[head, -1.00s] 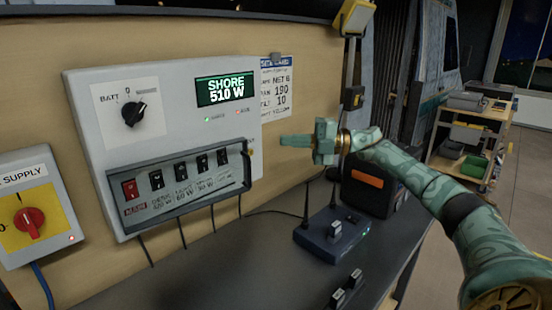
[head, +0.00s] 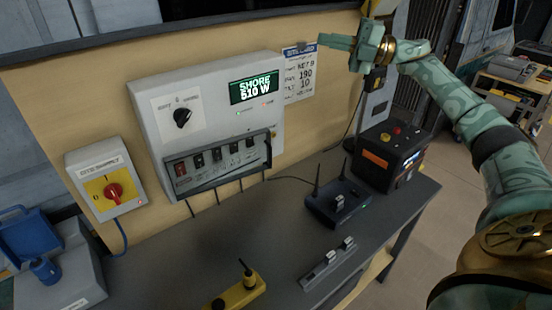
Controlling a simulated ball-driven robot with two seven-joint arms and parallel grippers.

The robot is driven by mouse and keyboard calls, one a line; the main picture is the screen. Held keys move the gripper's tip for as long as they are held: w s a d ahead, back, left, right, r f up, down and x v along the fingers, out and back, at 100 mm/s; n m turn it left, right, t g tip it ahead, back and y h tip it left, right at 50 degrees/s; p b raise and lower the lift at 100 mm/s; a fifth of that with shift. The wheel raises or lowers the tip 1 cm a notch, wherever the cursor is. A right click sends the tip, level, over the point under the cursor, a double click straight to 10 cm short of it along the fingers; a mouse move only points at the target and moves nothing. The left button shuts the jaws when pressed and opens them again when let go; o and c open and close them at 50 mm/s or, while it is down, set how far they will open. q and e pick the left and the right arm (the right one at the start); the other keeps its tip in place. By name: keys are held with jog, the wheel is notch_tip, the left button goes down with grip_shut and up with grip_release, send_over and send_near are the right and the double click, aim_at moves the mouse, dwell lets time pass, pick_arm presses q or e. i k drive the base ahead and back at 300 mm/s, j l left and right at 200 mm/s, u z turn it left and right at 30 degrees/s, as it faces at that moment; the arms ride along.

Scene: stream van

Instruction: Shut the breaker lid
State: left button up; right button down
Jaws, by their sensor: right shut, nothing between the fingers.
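The grey breaker panel (head: 215,85) on the wooden wall has a green display reading SHORE 510 W and a BATT knob. Its breaker lid (head: 215,180), dark-framed and clear, lies down over the row of breaker switches, one red and several black. The lid looks shut; whether a thin gap is left, I cannot tell. My right gripper (head: 332,42) is shut and empty, up and to the right of the panel, by the top of the paper card. It is apart from the lid. My left gripper is not in view.
A supply box (head: 108,188) with a red knob is left of the panel. On the dark bench (head: 200,250) are a blue router (head: 337,203) with antennas, a black box (head: 388,155), a small switch strip (head: 328,268) and a yellow socket strip (head: 236,292). The space before the lid is clear.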

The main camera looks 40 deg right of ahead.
aim_at(268, 164)
jog(key=k, duration=1)
